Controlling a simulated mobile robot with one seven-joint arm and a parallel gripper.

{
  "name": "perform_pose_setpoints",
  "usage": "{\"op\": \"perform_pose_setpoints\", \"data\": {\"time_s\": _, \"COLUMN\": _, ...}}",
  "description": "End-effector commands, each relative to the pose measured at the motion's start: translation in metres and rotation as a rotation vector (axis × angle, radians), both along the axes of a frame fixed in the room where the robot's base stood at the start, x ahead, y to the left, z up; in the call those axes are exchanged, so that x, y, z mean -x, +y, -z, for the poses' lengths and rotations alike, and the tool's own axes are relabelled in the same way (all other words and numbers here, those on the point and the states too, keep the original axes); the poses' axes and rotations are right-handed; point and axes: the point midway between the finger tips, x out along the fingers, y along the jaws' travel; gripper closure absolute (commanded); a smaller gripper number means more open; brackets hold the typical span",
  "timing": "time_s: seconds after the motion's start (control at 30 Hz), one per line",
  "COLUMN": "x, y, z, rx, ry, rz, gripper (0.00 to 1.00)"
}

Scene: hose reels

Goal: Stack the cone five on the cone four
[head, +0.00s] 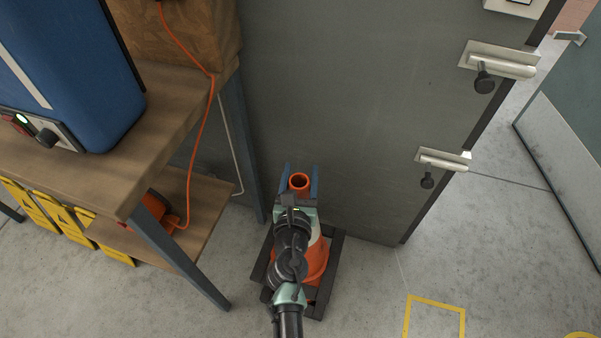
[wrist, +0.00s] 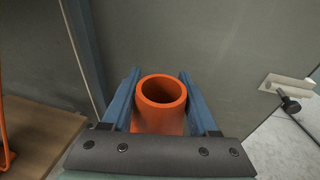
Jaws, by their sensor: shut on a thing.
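An orange cone with a pale band (head: 317,262) stands upright near the grey wall, over a dark square frame or base (head: 335,245). My gripper (head: 300,180) is shut on the cone's top, with one blue finger on each side of it. In the wrist view, the cone's open round top (wrist: 162,92) sits between the two blue fingers of my gripper (wrist: 160,100). My arm hides much of the cone in the head view. I cannot tell whether it is cone four or cone five, or whether another cone is beneath it. No number shows.
A wooden workbench (head: 185,110) with a blue machine (head: 75,70) stands at left, and an orange cable (head: 203,125) hangs by it. Yellow folded signs (head: 70,218) are under the bench. The grey wall (head: 350,100) is close behind. Floor with a yellow outline (head: 435,303) is free at right.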

Motion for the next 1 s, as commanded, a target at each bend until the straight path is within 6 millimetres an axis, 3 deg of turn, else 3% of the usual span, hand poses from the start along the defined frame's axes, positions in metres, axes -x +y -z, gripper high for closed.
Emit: {"op": "perform_pose_setpoints", "data": {"time_s": 1.0, "x": -0.002, "y": 0.001, "z": 0.084, "rx": 0.001, "ry": -0.01, "rz": -0.002, "gripper": 1.0}}
